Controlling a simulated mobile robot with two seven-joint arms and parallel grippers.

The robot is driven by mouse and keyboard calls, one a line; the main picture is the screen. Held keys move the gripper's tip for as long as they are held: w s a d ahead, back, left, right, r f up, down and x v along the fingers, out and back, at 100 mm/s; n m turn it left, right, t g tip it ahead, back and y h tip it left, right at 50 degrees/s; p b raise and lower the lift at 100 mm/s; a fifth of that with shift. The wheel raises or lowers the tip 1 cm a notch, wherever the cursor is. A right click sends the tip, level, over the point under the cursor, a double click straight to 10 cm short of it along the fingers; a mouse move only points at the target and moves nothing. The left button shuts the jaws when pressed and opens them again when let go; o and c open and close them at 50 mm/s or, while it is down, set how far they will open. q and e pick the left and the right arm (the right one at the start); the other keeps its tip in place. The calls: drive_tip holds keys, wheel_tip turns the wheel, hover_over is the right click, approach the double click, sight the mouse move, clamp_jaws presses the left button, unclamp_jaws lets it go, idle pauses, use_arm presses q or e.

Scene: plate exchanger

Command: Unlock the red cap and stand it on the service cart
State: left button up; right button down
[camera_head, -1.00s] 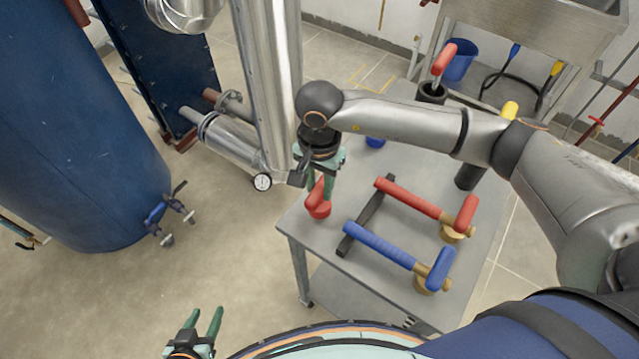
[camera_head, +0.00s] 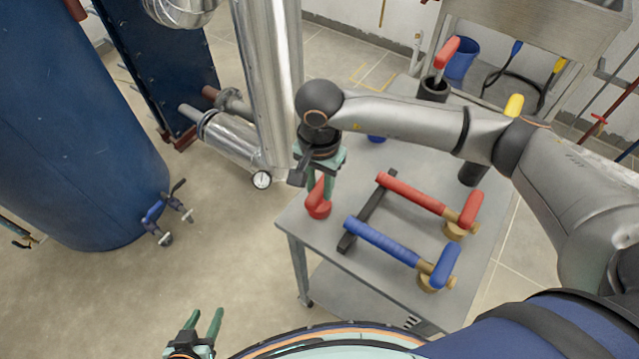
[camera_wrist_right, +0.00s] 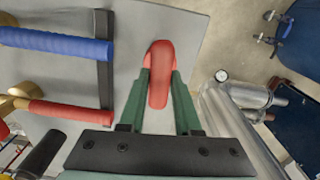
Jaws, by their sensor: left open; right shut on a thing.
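The red cap (camera_head: 318,207) is upright on the left part of the service cart's grey top (camera_head: 300,235), close to the cart's left edge. My right gripper (camera_head: 321,190) reaches down over it with its fingers on both sides of the cap's upper part. In the right wrist view, the red cap (camera_wrist_right: 160,72) sits between the green fingertips of my right gripper (camera_wrist_right: 159,90), and both fingers touch it. The cap's base is partly hidden there. My left gripper (camera_head: 205,325) is open and empty at the bottom of the head view, away from the cart.
A red-handled tool (camera_head: 412,193) and a blue-handled tool (camera_head: 385,242) lie across a black rack (camera_head: 368,212) on the cart, right of the cap. A steel column (camera_head: 268,90) and a gauge (camera_head: 262,179) stand close left of my right gripper. A blue tank (camera_head: 75,140) is far left.

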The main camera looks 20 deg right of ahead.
drive_tip(key=c, duration=0.5)
unclamp_jaws()
wheel_tip(320, 180, up, 13)
drive_tip(key=shift+f+b, duration=0.2)
drive_tip(key=shift+b, duration=0.4)
